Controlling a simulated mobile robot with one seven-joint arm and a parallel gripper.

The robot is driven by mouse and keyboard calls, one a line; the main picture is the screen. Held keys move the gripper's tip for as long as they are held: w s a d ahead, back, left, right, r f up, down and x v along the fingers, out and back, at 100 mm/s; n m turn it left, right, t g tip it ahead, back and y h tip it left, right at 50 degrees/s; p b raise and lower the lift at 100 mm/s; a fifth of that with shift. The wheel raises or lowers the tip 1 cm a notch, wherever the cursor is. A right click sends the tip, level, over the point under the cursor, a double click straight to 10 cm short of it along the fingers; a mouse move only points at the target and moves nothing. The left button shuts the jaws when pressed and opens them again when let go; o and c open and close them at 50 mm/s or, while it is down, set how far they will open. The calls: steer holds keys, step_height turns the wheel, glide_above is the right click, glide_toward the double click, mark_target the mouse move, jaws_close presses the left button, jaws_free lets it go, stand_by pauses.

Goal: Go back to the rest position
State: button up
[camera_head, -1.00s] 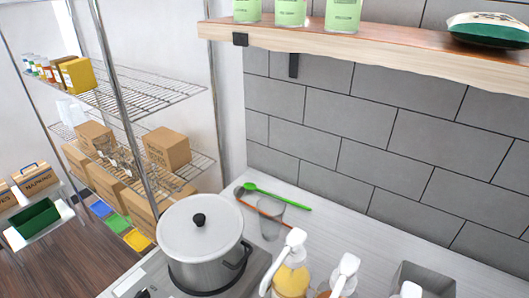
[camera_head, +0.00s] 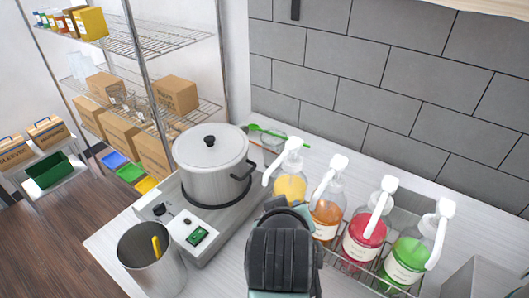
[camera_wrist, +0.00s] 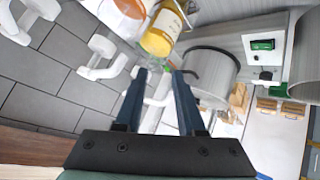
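My gripper (camera_wrist: 160,72) shows in the wrist view with its two dark blue fingers apart and nothing between them. A dark ribbed part of my arm stands at the bottom middle of the head view, in front of the pump bottles; the fingertips cannot be made out there. In the wrist view the yellow pump bottle (camera_wrist: 160,36) and the steel pot (camera_wrist: 211,88) lie beyond the fingers. I cannot tell the exact distance to them.
Several pump bottles, including a red one (camera_head: 364,240), stand in a wire rack right of my arm. The lidded pot (camera_head: 212,178) sits on a cooker (camera_head: 208,226). A steel container (camera_head: 150,262) stands front left. A wire shelf (camera_head: 165,42) holds boxes at the back left.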

step_height(320, 180, up, 26)
steer(key=a+f+m+t+b, duration=0.1)
steer(key=a+m+t+b, duration=0.2)
steer(key=t, duration=0.8)
steer(key=s+r+t+y+b, duration=0.1)
steer(key=s+r+t+b, duration=0.2)
steer(key=s+r+t, duration=0.3)
steer(key=s+r, duration=0.5)
steer(key=r, duration=0.2)
steer(key=shift+a+r+m+t, duration=0.15)
steer(key=shift+a+m+t, duration=0.15)
steer(key=shift+a+t, duration=0.1)
steer(key=shift+s, duration=0.1)
